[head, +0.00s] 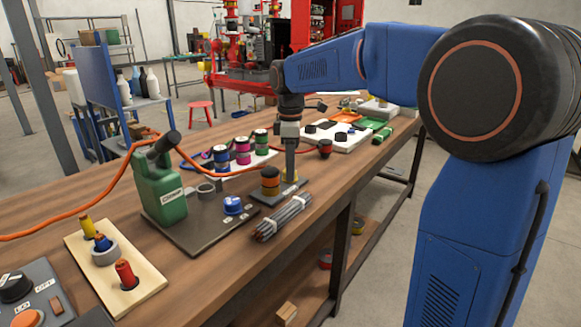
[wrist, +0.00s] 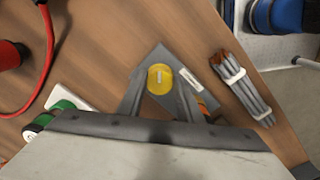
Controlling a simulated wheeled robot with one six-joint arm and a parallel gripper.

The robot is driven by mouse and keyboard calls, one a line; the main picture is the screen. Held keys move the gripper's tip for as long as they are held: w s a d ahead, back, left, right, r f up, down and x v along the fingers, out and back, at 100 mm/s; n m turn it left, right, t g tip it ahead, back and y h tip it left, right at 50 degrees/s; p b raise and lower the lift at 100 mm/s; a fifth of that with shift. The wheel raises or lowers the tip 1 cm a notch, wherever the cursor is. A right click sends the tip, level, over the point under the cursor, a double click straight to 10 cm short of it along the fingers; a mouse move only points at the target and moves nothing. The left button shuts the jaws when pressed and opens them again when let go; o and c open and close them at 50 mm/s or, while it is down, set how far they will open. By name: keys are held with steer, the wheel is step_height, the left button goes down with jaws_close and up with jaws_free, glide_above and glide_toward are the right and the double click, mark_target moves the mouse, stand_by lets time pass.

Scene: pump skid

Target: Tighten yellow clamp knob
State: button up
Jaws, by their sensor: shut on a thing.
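The yellow clamp knob (wrist: 160,79) is a round yellow disc with a pale mark on top, set on a small grey plate (wrist: 157,56). In the head view only a bit of the yellow knob (head: 291,175) shows under my gripper (head: 290,167), which points straight down on it. In the wrist view my gripper's fingers (wrist: 160,92) stand on both sides of the knob, shut on it. An orange and black knob (head: 270,181) stands on the same plate, to the left in the head view. The fingers partly hide it in the wrist view.
A bundle of grey rods (head: 283,217) lies near the bench's front edge, close to the plate.

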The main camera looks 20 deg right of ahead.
steer(key=shift+m, duration=0.4)
steer(key=m, duration=0.3)
steer(key=shift+m, duration=0.3)
steer(key=m, duration=0.4)
steer(key=shift+m, duration=0.3)
steer(key=m, duration=0.4)
steer(key=shift+a, duration=0.1)
steer(key=shift+m, duration=2.4)
steer(key=o, duration=1)
steer(key=shift+o, duration=0.2)
steer(key=shift+r, duration=0.15)
step_height(320, 180, up, 17)
steer(key=shift+a, duration=0.25)
